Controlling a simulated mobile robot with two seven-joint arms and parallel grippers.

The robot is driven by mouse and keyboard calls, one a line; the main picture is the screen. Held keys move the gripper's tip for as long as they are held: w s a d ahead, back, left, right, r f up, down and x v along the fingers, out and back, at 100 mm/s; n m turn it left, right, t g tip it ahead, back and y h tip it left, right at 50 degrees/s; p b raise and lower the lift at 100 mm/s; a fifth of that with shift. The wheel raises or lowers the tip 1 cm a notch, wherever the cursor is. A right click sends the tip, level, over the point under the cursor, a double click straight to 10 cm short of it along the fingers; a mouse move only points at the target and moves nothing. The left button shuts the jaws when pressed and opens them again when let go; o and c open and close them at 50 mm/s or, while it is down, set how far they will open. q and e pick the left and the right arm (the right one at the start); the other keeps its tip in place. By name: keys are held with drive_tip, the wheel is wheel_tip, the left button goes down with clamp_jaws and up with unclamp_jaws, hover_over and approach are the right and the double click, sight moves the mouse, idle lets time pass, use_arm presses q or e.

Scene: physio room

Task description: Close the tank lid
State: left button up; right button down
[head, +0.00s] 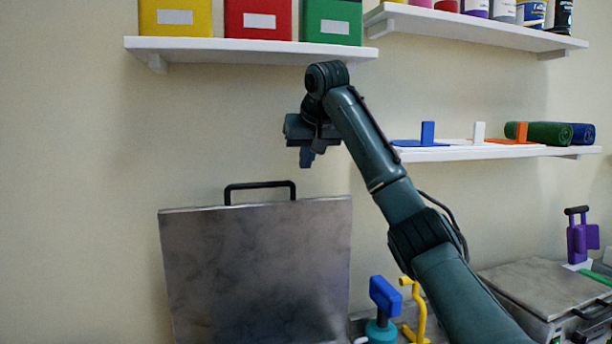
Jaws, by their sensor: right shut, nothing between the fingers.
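The tank lid (258,265) is a grey metal panel that stands raised, close to upright, in the lower middle of the head view. A black handle (260,185) sits on its top edge. My right gripper (307,158) is above the lid and a little right of the handle, apart from both. It points down and is shut and empty. The tank body below the lid is out of the picture. My left gripper is not in view.
A white shelf (250,50) with yellow, red and green boxes hangs just above my right gripper. Another shelf (490,153) holds rolled mats. A blue-topped bottle (384,298) and a yellow object (415,310) stand right of the lid. A second metal lid (535,283) lies flat at right.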

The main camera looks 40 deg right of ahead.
sight(300, 186)
drive_tip(key=p+x, duration=0.2)
drive_tip(key=x, duration=0.7)
drive_tip(key=shift+s+a+f, duration=0.1)
drive_tip(key=shift+f, duration=0.15)
drive_tip(key=s, duration=0.1)
drive_tip(key=s+a, duration=0.1)
drive_tip(key=s, duration=0.1)
drive_tip(key=shift+s+a, duration=0.1)
drive_tip(key=shift+a, duration=0.2)
